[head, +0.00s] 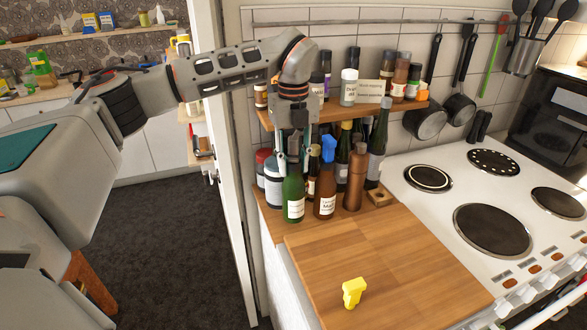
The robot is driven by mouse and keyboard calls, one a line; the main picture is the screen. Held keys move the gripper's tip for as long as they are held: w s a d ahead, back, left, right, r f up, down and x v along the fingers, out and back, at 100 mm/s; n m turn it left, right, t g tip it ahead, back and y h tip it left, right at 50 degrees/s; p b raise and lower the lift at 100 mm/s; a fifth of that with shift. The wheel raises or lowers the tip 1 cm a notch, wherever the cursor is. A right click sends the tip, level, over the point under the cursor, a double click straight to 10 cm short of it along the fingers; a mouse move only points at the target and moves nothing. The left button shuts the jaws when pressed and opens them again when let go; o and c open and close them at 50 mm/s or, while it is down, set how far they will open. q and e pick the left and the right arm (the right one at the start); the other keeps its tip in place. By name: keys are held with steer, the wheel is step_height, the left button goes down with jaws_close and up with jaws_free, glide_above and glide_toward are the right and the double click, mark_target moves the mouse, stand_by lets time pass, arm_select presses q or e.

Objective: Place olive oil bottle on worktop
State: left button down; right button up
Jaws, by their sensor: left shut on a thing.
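A green bottle with a white label (293,199), which looks like the olive oil bottle, is upright at the back left of the wooden worktop (385,262). Its label is too small to read. My left gripper (293,158) points down from above and is shut on the bottle's neck. The bottle's base is at the worktop's back left edge; I cannot tell whether it touches the wood. My right gripper is not in view.
A brown bottle with a blue top (325,205) stands close to the right of the green bottle. More bottles crowd behind, under a spice shelf (335,112). A yellow object (354,292) lies at the front. The worktop's middle is clear. A white hob (450,195) is to the right.

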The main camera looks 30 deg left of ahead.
arm_select(q)
steer(key=shift+f, duration=1)
steer(key=shift+f, duration=0.15)
steer(key=c, duration=1.6)
jaws_free()
steer(key=shift+o, duration=0.2)
step_height(320, 180, up, 12)
steer(key=shift+r+b, duration=0.1)
steer(key=shift+b, duration=0.3)
